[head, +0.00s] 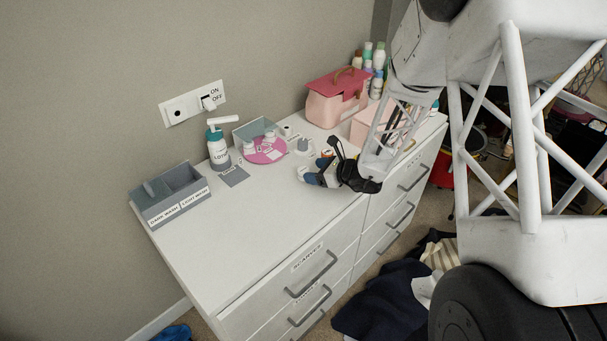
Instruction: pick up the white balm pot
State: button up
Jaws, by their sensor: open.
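Small white pots stand on and around a round pink mat (265,157) on the dresser top. One white pot (270,136) is at the mat's back edge, another (250,148) at its left edge, and a small white one (286,130) just behind it. They are too small to tell which is the balm pot. My gripper (318,172) is low over the dresser, right of the mat and apart from these pots. It is open. A small white thing (302,173) shows at its left tip; the arm and black gripper body hide the surface behind.
A lotion bottle (218,150) and a grey divided box (172,196) stand to the left. A grey pot (303,146) stands between mat and gripper. A pink case (336,98), a pale pink box (370,124) and bottles (378,60) fill the back right. The dresser's front left top is clear.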

aim_at(303, 170)
jog(key=shift+x, duration=2.55)
jog(key=shift+s+f, duration=0.15)
jog(key=shift+c, duration=0.2)
jog(key=c, duration=1)
